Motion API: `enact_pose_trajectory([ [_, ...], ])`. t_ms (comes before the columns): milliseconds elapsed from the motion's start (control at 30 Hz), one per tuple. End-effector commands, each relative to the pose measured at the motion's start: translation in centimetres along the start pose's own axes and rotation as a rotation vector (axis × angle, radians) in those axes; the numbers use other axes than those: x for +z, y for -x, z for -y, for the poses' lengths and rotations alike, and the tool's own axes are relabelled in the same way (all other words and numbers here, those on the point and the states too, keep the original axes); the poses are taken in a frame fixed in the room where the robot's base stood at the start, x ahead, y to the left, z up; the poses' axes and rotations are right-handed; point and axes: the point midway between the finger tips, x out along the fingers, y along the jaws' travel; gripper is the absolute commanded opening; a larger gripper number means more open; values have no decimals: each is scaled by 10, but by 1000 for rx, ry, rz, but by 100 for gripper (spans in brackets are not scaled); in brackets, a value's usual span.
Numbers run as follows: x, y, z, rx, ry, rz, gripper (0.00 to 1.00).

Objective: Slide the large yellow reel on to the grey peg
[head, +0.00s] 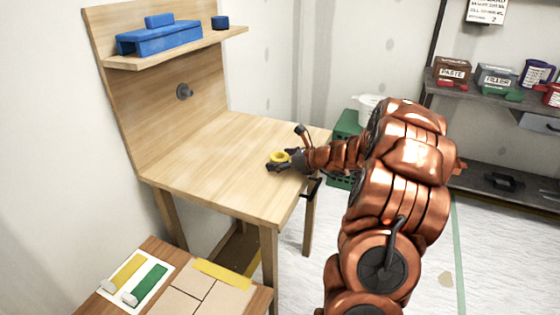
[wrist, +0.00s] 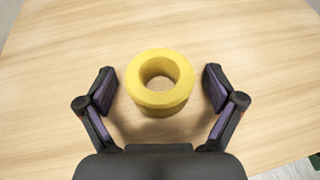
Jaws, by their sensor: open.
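The yellow reel (head: 279,156) is a thick ring on the wooden table near its right edge. In the wrist view the reel (wrist: 160,98) lies with its hole facing up, between the two fingers. My gripper (wrist: 160,92) is open around it, with a gap between the reel and each finger. In the head view my gripper (head: 280,163) is low over the tabletop at the reel. The grey peg (head: 184,91) sticks out of the upright wooden back panel, below the shelf, and is bare.
The wooden table (head: 215,180) is otherwise clear between reel and back panel. A shelf (head: 180,50) above the peg holds a blue box-like object (head: 160,38) and a small blue cylinder (head: 220,22). A low table (head: 165,260) with yellow and green pieces stands in front. A green crate (head: 346,130) stands behind.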

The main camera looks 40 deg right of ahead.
Motion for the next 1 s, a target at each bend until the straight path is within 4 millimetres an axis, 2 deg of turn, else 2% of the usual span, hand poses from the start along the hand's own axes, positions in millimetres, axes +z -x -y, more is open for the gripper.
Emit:
enact_pose_trajectory([
  [100,0,0,0,0,0,0,91],
  [700,0,1,0,-1,0,0,29],
  [1000,2,1,0,0,1,0,27],
])
